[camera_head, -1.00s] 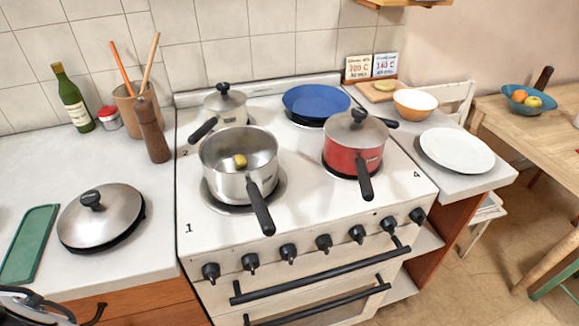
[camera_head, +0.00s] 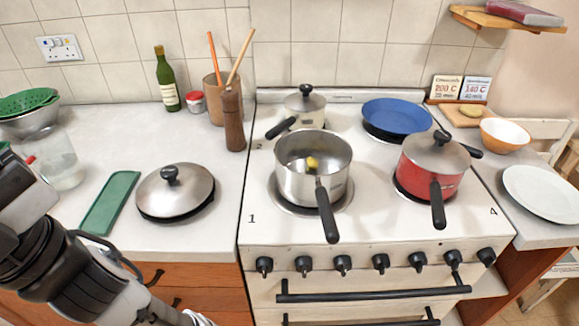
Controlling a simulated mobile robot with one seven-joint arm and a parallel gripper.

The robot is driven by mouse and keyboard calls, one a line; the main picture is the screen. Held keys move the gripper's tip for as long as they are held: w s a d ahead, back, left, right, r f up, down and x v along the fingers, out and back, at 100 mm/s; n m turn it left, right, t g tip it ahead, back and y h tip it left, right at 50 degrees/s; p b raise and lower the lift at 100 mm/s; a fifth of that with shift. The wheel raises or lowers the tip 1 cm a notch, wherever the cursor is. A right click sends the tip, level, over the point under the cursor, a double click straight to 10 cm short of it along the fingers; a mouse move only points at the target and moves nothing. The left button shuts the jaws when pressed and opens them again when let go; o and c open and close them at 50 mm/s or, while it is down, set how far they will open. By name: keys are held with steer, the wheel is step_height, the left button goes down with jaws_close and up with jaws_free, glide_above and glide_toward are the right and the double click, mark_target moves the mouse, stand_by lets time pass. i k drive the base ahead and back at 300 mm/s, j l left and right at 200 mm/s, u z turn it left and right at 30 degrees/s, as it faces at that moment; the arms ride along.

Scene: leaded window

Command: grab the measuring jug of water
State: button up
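A clear, see-through jug (camera_head: 62,160) stands on the left counter, right of a steel bowl with a green colander. Its left side is partly hidden by my arm, and I cannot make out the water level. My arm comes in from the left edge and slopes down to the bottom edge. My gripper (camera_head: 196,318) shows only as a small pale piece at the bottom edge, well right of and in front of the jug. Its fingers are mostly cut off, so I cannot tell whether it is open or shut.
A green board (camera_head: 110,203) and a steel lid (camera_head: 175,191) lie on the counter right of the jug. A bottle (camera_head: 167,83) and pepper mill (camera_head: 234,120) stand behind. The stove holds a steel pot (camera_head: 313,180) and red pan (camera_head: 432,175).

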mark_target(51, 151)
steer(key=u, duration=1.4)
